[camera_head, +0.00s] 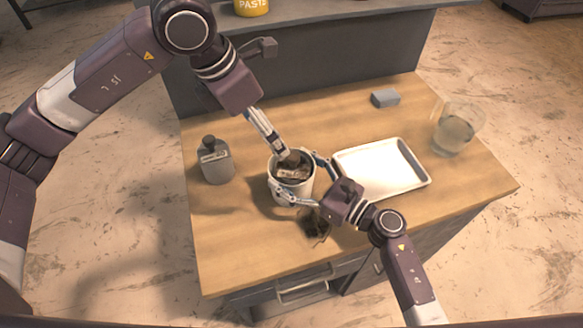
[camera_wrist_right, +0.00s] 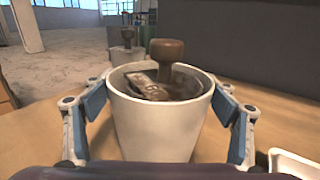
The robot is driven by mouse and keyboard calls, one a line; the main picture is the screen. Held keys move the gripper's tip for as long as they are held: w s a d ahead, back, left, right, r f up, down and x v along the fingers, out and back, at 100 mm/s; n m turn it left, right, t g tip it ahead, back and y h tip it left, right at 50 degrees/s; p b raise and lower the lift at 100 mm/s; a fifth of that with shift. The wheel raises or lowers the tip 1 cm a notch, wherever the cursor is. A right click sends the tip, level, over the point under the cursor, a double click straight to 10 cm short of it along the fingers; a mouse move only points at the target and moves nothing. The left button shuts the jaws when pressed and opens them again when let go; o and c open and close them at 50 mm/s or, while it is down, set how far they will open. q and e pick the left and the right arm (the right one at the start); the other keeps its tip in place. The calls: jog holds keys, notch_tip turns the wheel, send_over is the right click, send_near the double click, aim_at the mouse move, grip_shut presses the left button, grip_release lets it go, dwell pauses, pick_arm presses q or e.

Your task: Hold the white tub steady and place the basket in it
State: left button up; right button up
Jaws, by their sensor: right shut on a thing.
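The white tub (camera_head: 279,188) stands upright near the middle of the wooden table; it fills the middle of the right wrist view (camera_wrist_right: 155,130). My right gripper (camera_head: 303,180) is shut around it, with one finger on each side of its wall. A dark basket (camera_head: 291,173) sits inside the tub's rim. In the right wrist view, a brown knobbed post (camera_wrist_right: 166,55) rises above the rim, with a pale strip beside it. My left gripper (camera_head: 273,138) points down over the tub's far side; whether its jaws are closed is unclear, and it is absent from the right wrist view.
A white tray (camera_head: 382,168) lies close on the right, with a clear beaker (camera_head: 455,132) and a small grey block (camera_head: 385,98) beyond. A dark shape (camera_head: 316,226) lies near the right gripper. The table's front left is clear.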

jog(key=o, duration=1.3)
jog(key=v, duration=1.2)
jog(key=shift+s, duration=0.1)
